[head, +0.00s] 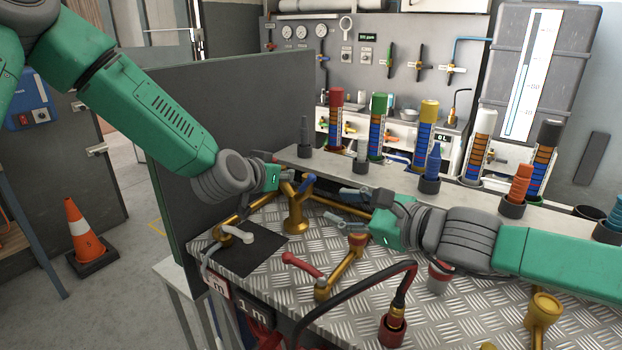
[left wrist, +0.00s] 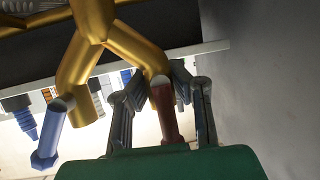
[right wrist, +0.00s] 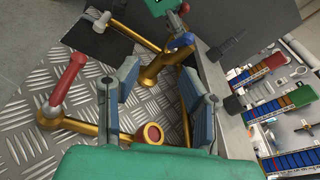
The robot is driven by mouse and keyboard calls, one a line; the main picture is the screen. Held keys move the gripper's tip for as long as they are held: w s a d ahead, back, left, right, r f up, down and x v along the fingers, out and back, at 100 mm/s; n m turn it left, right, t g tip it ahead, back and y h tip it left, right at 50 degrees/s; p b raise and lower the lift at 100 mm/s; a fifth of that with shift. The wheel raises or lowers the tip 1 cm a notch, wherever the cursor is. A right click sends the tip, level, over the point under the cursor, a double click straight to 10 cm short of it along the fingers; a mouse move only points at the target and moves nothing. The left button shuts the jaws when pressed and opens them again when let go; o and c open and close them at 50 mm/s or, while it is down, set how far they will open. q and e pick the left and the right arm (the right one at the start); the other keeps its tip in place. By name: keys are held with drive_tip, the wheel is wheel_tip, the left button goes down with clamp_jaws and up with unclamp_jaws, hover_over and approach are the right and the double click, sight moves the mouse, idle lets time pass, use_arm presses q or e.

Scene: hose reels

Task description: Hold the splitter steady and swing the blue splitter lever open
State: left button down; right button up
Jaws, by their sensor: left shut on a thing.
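The gold Y-shaped splitter (head: 296,212) stands upright on the checkered metal bench top. Its blue lever (head: 306,184) is at the top and also shows in the left wrist view (left wrist: 48,128) and the right wrist view (right wrist: 181,41). My left gripper (head: 284,181) is shut at the splitter's other branch; in the left wrist view its fingers stand either side of that branch's end and red lever (left wrist: 167,112). My right gripper (head: 348,204) is open and empty, to the right of the splitter. In the right wrist view its fingers point towards the splitter (right wrist: 155,72), with a gap between them.
A red-handled gold fitting (head: 302,265) and a black hose (head: 350,292) are in front. Several colored hose columns stand behind the bench. A dark panel (head: 230,130) borders the left side.

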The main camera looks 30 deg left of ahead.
sight(311, 178)
drive_tip(key=w+a+m, duration=0.1)
drive_tip(key=a, duration=0.2)
drive_tip(key=w+a+r+m+y, duration=0.1)
drive_tip(key=w+a, duration=0.1)
drive_tip(key=a, duration=0.1)
drive_tip(key=w+a+m+y, duration=0.1)
drive_tip(key=a, duration=0.2)
drive_tip(key=shift+w+a+r, duration=0.15)
drive_tip(key=shift+w+r, duration=0.05)
drive_tip(key=shift+w, duration=0.05)
clamp_jaws()
